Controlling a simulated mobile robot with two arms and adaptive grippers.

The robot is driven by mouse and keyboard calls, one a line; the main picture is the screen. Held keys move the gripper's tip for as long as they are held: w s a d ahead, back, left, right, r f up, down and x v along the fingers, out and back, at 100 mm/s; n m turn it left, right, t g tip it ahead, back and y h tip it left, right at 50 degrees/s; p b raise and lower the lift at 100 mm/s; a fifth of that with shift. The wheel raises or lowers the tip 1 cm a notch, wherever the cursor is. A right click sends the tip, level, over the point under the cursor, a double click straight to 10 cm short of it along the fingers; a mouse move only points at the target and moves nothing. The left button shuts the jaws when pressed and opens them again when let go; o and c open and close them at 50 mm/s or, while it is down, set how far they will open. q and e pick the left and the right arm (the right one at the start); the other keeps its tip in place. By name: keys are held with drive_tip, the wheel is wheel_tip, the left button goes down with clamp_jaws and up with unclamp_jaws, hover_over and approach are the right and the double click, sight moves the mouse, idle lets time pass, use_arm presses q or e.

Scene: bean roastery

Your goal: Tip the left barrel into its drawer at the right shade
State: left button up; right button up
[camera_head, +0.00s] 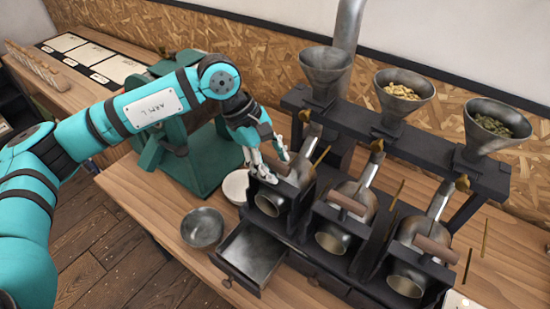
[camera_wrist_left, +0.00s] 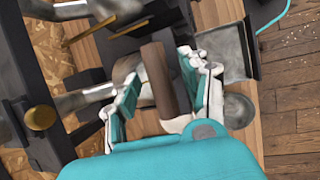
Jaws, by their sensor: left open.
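The left barrel (camera_head: 269,204) is a metal cylinder in a black frame, its mouth facing the front. What it holds cannot be made out. Its drawer (camera_head: 253,254) is pulled out below it and looks empty; it also shows in the left wrist view (camera_wrist_left: 226,52). My left gripper (camera_head: 269,158) is open above the left barrel. In the left wrist view a brown wooden handle (camera_wrist_left: 159,78) lies between my two open fingers (camera_wrist_left: 160,95), which do not appear closed on it. My right gripper is in neither view.
The middle barrel (camera_head: 333,238) and right barrel (camera_head: 407,281) stand to the right. Above are a left funnel (camera_head: 325,72), seemingly empty, a middle one (camera_head: 403,98) with pale beans and a right one (camera_head: 495,128) with green beans. A metal bowl (camera_head: 202,228) sits left of the drawer.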

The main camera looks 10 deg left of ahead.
use_arm(q)
drive_tip(key=shift+d+f, duration=0.25)
drive_tip(key=shift+f, duration=0.2)
drive_tip(key=shift+r, duration=0.1)
clamp_jaws()
